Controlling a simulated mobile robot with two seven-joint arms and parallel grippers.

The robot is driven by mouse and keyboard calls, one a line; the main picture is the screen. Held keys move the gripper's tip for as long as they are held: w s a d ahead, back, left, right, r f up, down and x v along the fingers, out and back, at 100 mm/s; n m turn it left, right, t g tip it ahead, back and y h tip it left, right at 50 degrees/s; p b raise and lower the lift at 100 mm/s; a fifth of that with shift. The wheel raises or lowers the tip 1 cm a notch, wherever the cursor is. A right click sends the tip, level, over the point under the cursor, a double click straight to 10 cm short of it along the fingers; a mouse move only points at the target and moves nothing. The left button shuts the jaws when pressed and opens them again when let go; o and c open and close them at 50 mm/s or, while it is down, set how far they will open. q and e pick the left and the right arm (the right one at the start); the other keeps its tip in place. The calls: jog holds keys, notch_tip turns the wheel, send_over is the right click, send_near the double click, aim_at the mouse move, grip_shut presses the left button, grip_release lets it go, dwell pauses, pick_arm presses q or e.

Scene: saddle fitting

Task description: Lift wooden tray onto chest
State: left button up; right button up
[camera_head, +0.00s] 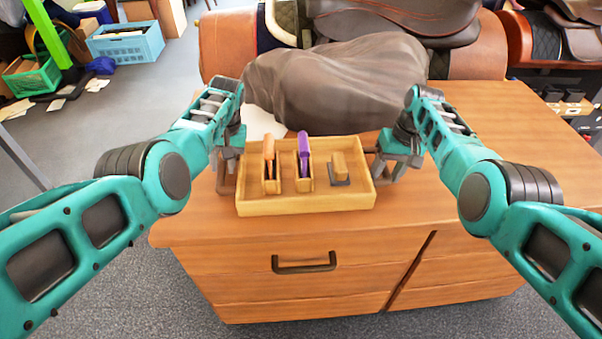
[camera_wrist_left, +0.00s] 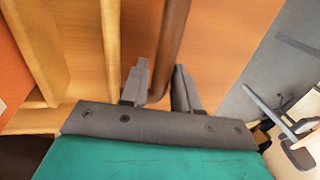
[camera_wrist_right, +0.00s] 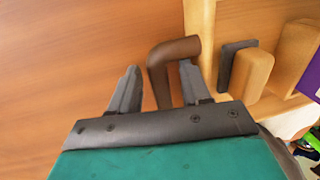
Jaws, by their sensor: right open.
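The wooden tray (camera_head: 252,207) is over the front part of the wooden chest's top (camera_head: 440,200), level, and seems to rest on it. It holds an orange-brown item (camera_head: 268,155) and a purple item (camera_head: 304,150) in wooden slots, and a wooden block with a dark base (camera_head: 339,168). My left gripper (camera_head: 228,165) is at the tray's left side, its fingers (camera_wrist_left: 160,85) close around a brown handle bar (camera_wrist_left: 172,40). My right gripper (camera_head: 390,165) is at the right side, its fingers (camera_wrist_right: 155,88) open around the right handle (camera_wrist_right: 172,52), with a gap showing on one side.
A large dark covered bundle (camera_head: 335,80) lies on the chest right behind the tray. Leather saddles (camera_head: 400,18) stand at the back. The chest top is clear to the right. Blue (camera_head: 125,42) and green crates (camera_head: 32,75) are on the floor at the far left.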

pick_arm(q)
jog(key=shift+a+f, duration=0.1)
jog(key=shift+f, duration=0.35)
pick_arm(e)
jog(key=shift+a+f, duration=0.1)
jog(key=shift+f, duration=0.35)
pick_arm(q)
jog(key=shift+c, duration=0.4)
pick_arm(e)
jog(key=shift+c, duration=0.5)
pick_arm(q)
jog(key=c, duration=0.4)
pick_arm(e)
jog(key=c, duration=0.4)
pick_arm(q)
grip_shut()
pick_arm(e)
grip_shut()
pick_arm(q)
jog(key=shift+r, duration=0.1)
pick_arm(e)
jog(key=shift+r, duration=0.1)
